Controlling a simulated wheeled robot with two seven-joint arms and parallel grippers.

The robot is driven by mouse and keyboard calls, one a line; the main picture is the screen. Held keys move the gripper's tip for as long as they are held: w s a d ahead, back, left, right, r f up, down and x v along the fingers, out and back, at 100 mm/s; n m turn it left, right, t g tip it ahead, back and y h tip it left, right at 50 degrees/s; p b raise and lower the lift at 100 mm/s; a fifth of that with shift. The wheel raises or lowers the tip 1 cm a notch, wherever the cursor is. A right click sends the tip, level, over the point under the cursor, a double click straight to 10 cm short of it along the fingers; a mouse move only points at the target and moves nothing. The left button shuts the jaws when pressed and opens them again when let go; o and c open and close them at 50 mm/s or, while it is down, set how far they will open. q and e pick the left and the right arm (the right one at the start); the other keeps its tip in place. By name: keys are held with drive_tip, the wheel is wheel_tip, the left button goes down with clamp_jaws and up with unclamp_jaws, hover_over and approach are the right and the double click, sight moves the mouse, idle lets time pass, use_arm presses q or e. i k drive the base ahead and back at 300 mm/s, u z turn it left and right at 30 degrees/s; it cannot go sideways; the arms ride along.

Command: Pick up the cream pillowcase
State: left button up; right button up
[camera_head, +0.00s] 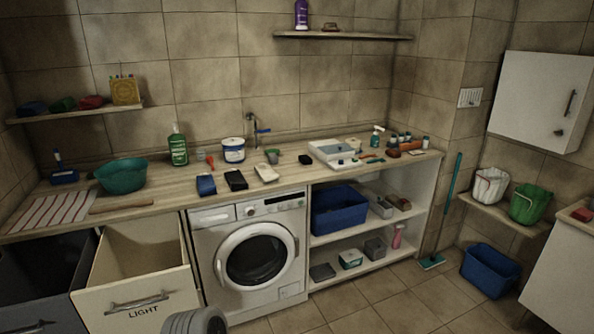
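A small folded cream cloth (266,173), which looks like the cream pillowcase, lies on the wooden counter (165,192) above the washing machine. It is to the right of a black folded item (236,180) and a dark blue one (206,185). A small green-topped cup stands just behind it. Neither of my grippers is in view. A grey rounded part at the bottom edge seems to be a link of my own arm.
The washing machine (255,255) is shut. An open drawer marked LIGHT (140,300) and a dark open drawer (45,280) jut out at left. A teal basin (121,176) and a white sink tray (332,151) stand on the counter. Floor at right is partly clear.

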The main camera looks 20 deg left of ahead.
sight(267, 176)
drive_tip(key=z, duration=0.5)
drive_tip(key=i, duration=1.75)
drive_tip(key=u, duration=0.6)
drive_tip(key=i, duration=1.05)
drive_tip(key=u, duration=1.15)
